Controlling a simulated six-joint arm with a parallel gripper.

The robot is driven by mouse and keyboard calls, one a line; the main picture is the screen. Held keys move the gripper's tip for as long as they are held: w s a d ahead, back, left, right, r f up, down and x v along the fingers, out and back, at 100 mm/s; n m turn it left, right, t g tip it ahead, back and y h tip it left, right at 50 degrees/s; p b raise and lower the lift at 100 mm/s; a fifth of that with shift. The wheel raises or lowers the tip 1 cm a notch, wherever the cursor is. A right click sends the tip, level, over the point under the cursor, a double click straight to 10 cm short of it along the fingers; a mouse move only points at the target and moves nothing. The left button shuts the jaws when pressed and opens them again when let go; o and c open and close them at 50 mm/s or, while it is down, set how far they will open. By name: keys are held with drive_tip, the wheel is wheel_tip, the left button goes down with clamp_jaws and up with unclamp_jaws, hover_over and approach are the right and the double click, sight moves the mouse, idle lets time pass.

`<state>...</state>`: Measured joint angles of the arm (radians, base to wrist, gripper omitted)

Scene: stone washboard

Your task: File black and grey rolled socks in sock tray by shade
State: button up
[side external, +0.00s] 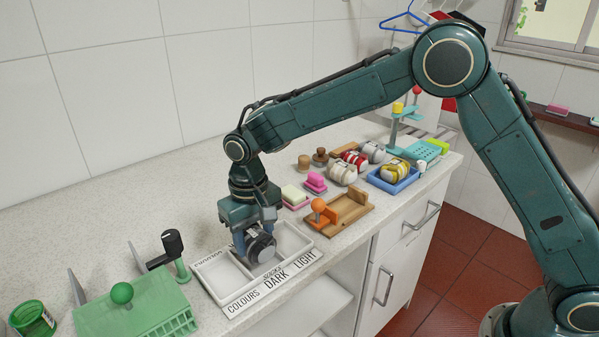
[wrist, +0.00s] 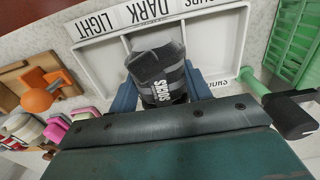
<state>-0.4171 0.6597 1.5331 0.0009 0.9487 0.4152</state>
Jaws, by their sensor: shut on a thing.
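My gripper (side external: 258,246) is shut on a dark rolled sock (side external: 263,248) with a grey band marked SOCKS, which also shows in the wrist view (wrist: 160,75). The white sock tray (side external: 277,281) has compartments labelled COLOURS, DARK and LIGHT. The held sock is over or in the middle, DARK compartment; whether it touches the floor I cannot tell. The COLOURS and LIGHT compartments look empty. Pale grey rolls (side external: 342,173) lie on the counter further back, one roll (side external: 356,158) showing red.
A green rack with a knob (side external: 135,300) and a black-handled green item (side external: 175,250) stand left of the tray. A wooden stand with an orange knob (side external: 340,212) is close on the right. Pink soaps (side external: 316,182) and a blue tray (side external: 400,186) with a yellow roll lie behind.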

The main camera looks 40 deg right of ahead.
drive_tip(key=o, duration=1)
drive_tip(key=shift+o, duration=0.2)
drive_tip(key=shift+r, duration=0.1)
wheel_tip(320, 180, up, 14)
drive_tip(key=shift+f, duration=0.2)
drive_tip(key=shift+r, duration=0.1)
